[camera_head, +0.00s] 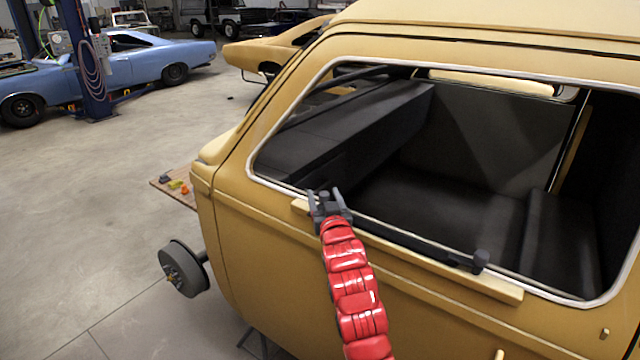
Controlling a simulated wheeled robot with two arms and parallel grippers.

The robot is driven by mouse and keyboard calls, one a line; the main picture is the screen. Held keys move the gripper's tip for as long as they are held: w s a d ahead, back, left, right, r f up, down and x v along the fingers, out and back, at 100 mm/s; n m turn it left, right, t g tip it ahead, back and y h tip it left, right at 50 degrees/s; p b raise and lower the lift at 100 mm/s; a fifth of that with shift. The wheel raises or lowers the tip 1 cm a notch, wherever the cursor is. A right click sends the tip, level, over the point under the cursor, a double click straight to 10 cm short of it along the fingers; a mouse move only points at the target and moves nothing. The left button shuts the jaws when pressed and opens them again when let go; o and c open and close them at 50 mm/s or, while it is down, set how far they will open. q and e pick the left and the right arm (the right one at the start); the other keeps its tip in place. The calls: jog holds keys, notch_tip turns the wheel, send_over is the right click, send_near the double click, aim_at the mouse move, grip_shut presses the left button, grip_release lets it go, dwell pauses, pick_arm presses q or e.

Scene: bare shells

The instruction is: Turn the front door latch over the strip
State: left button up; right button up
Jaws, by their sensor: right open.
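A pale wooden strip (440,267) runs along the lower edge of the window opening in the yellow car door (300,255). A dark latch with a knob (481,260) sits near the strip's right end. A dark bar (400,237) runs along the sill above the strip. My right gripper (324,194) is open at the strip's left end, its fingers pointing towards the window. Dark parts crowd together there, and I cannot tell whether a second latch stands between the fingers or whether they touch it. My left gripper is not in view.
The yellow car shell (240,180) fills the right side, with a dark, bare interior. A bare wheel hub (184,269) sticks out at its lower left. A low board (178,186) with small coloured items lies beyond. Open concrete floor (90,215) spreads left, before a blue car (130,62).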

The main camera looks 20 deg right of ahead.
jog(key=shift+w, duration=0.2)
jog(key=shift+s+r, duration=0.15)
jog(key=shift+s, duration=0.15)
jog(key=shift+s+r, duration=0.1)
jog(key=shift+s, duration=0.05)
jog(key=shift+c, duration=0.8)
grip_shut()
